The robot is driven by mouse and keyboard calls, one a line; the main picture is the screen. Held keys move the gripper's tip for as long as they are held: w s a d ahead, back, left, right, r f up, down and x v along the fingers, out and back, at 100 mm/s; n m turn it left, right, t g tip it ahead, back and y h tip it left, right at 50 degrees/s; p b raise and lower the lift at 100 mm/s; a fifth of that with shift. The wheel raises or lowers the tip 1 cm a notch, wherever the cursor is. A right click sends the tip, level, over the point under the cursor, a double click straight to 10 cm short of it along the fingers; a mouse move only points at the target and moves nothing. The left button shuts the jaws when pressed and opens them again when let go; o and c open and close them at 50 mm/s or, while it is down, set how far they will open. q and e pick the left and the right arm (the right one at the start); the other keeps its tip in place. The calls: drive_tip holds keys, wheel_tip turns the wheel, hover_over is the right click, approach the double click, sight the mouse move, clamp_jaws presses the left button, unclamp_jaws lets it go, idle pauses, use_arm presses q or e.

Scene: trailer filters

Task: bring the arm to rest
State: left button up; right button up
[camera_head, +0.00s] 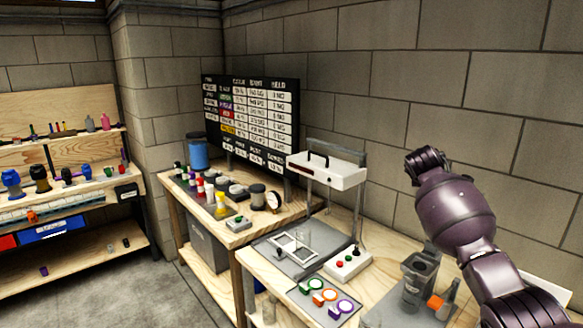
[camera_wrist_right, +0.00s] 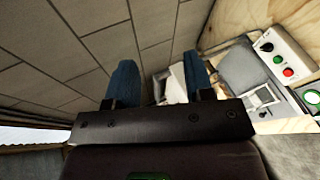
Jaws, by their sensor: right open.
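My right arm (camera_head: 455,215) comes in from the lower right in the head view, dark purple and raised above the bench in front of the block wall. Its fingers cannot be made out there. In the right wrist view my right gripper (camera_wrist_right: 158,75) shows two blue fingers standing well apart, with nothing held between them. They point toward the wall and the bench edge and appear clear of both. My left gripper is in neither view.
The workbench below holds a white press-like stand (camera_head: 330,172), a button box (camera_head: 348,264), a mat with coloured rings (camera_head: 325,302) and a grey cup-like fixture (camera_head: 416,280). A lettered board (camera_head: 252,115) stands behind. The block wall (camera_head: 430,75) is close behind the arm.

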drive_tip(key=s+a+m+t+y, duration=0.25)
drive_tip(key=a+t+y, duration=0.2)
drive_tip(key=a, duration=0.35)
drive_tip(key=s+a+f+m+t+y, duration=0.1)
drive_tip(key=s+a+f+m+y, duration=0.25)
drive_tip(key=s+f, duration=0.9)
drive_tip(key=s+f+m+g+b, duration=0.1)
drive_tip(key=s+f+m+g, duration=0.1)
drive_tip(key=s+f, duration=1.2)
drive_tip(key=s+d+f+m+g+h+b, duration=0.1)
drive_tip(key=s+f+m+g, duration=0.2)
drive_tip(key=s+f, duration=1.2)
drive_tip(key=s, duration=0.7)
drive_tip(key=shift+d+h, duration=0.2)
drive_tip(key=shift+h, duration=0.1)
